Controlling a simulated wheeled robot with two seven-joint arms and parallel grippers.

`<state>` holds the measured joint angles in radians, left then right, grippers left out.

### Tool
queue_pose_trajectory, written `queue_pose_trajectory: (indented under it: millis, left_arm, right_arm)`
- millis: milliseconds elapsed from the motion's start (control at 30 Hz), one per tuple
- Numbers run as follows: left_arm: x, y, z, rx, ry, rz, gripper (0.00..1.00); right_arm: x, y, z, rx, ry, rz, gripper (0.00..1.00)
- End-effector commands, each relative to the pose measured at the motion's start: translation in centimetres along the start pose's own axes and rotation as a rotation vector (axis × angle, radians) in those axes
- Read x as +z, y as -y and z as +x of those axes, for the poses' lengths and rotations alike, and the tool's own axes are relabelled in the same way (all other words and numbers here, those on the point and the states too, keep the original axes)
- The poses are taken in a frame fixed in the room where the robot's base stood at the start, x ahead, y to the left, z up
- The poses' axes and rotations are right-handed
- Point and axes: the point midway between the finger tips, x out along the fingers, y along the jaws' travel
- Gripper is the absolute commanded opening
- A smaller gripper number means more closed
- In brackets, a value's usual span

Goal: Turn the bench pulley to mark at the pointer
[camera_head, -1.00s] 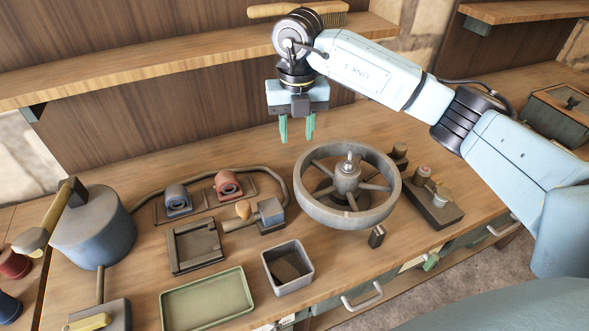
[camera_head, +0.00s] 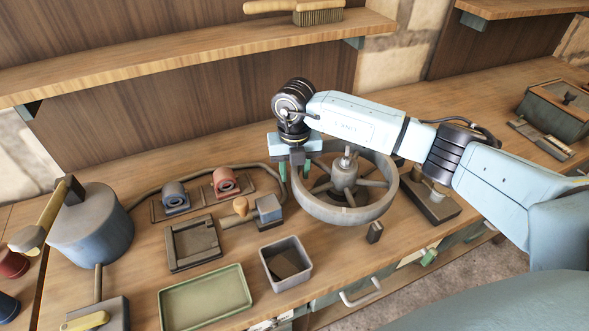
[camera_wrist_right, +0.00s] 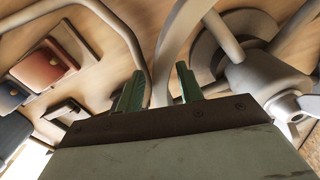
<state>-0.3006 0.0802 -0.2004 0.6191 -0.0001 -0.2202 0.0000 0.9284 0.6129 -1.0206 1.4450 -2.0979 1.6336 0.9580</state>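The bench pulley (camera_head: 388,203) is a large grey spoked wheel with a raised hub, lying flat above the bench. My right gripper (camera_head: 295,170) is at its left rim, pointing down, with its green fingers apart. In the right wrist view the pulley rim (camera_wrist_right: 172,55) runs between the two fingers (camera_wrist_right: 158,90); I cannot tell whether they touch it. A small dark upright block (camera_head: 375,232) stands at the pulley's front edge and may be the pointer. I cannot make out a mark on the rim. My left gripper is not in view.
A curved rod (camera_head: 232,168) and red and blue clamps (camera_head: 224,181) lie left of the pulley. A grey bin (camera_head: 304,252) and green tray (camera_head: 205,298) stand in front. A dark block with pegs (camera_head: 430,200) sits right. A shelf (camera_head: 180,62) runs behind.

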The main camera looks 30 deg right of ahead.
Motion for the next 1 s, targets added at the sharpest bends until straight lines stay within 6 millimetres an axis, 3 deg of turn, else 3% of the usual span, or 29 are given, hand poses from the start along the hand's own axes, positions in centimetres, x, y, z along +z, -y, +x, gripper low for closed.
queue_pose_trajectory:
  millis: [167, 433, 1000]
  left_arm:
    - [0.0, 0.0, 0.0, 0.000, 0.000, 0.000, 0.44]
    - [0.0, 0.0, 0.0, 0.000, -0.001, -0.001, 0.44]
    - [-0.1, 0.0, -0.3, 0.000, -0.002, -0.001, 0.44]
  right_arm:
    - [0.0, 0.0, 0.0, 0.000, 0.000, 0.000, 0.34]
    - [0.0, 0.0, -0.1, 0.000, 0.000, 0.000, 0.00]
    - [-1.0, -0.2, -0.2, 0.002, 0.002, -0.089, 0.00]
